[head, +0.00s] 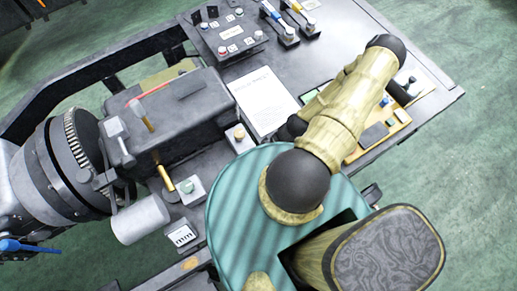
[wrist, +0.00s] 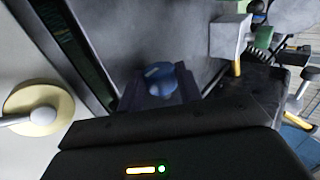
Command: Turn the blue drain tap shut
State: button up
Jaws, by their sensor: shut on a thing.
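The blue drain tap (wrist: 160,74) shows as a rounded blue piece between the two dark fingers of my gripper (wrist: 160,88) in the wrist view. My gripper is shut on it, with a finger on each side. The lower part of the tap is hidden by the fingers and the gripper body. The angle of its handle cannot be told. In the head view my arm covers the gripper, and the held tap cannot be made out there.
A grey housing (head: 180,108) and a large round flange (head: 75,160) stand at the left in the head view. A blue lever (head: 20,245) sticks out at the far left. A white sheet (head: 263,100) lies on the bench among switch boxes. Green floor is open at right.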

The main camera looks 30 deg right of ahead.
jog(key=shift+w, duration=0.15)
jog(key=o, duration=1)
jog(key=shift+p, duration=0.4)
